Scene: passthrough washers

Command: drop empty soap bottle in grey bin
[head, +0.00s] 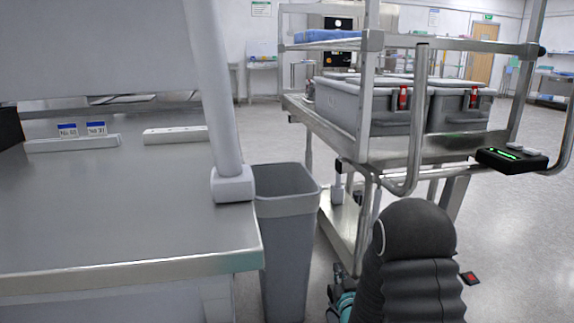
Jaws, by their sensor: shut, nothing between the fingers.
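The grey bin (284,246) stands on the floor between the steel counter and the cart, and its open top is partly in view. I see nothing inside it from this angle, and its lower front runs out of the picture. No soap bottle can be made out in this view. My gripper (338,283) shows only in part at the bottom, beside my dark arm, to the right of the bin and lower than its rim. It is shut and empty.
The steel counter (120,225) fills the left, with a pale upright post on its right edge close to the bin. A steel cart (383,152) with grey lidded crates (372,108) stands right of the bin. Open floor (525,230) lies at the far right.

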